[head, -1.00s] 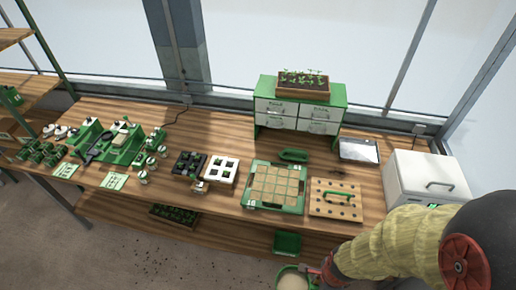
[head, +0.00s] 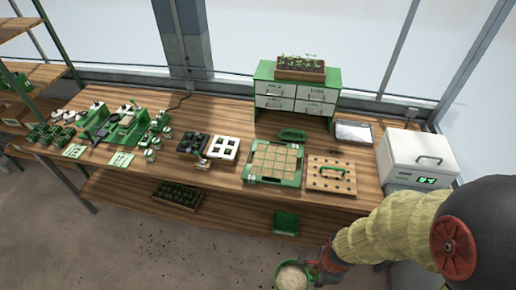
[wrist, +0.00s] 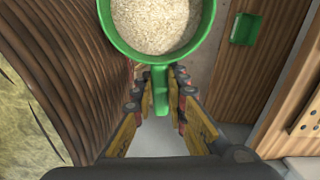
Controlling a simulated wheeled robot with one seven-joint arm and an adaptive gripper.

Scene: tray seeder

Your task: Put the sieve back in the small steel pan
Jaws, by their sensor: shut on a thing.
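The sieve (head: 280,282) is a round green rimmed bowl filled with pale, grainy material, low in front of the bench in the head view. In the wrist view the sieve (wrist: 113,32) is at the top, with its green handle pointing down toward me. My gripper (wrist: 160,84) is shut on that handle; it also shows in the head view (head: 314,268). The sieve is held out over the floor, apart from the bench. A small shallow steel pan (head: 353,132) lies on the bench at the back right and looks empty.
A white box with a display (head: 415,160) stands right of the pan. A wooden board with a green handle (head: 331,187) and a green-framed tray of squares (head: 247,173) lie in front. A green drawer unit (head: 296,90) stands behind. A green bin (head: 286,222) sits on the lower shelf.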

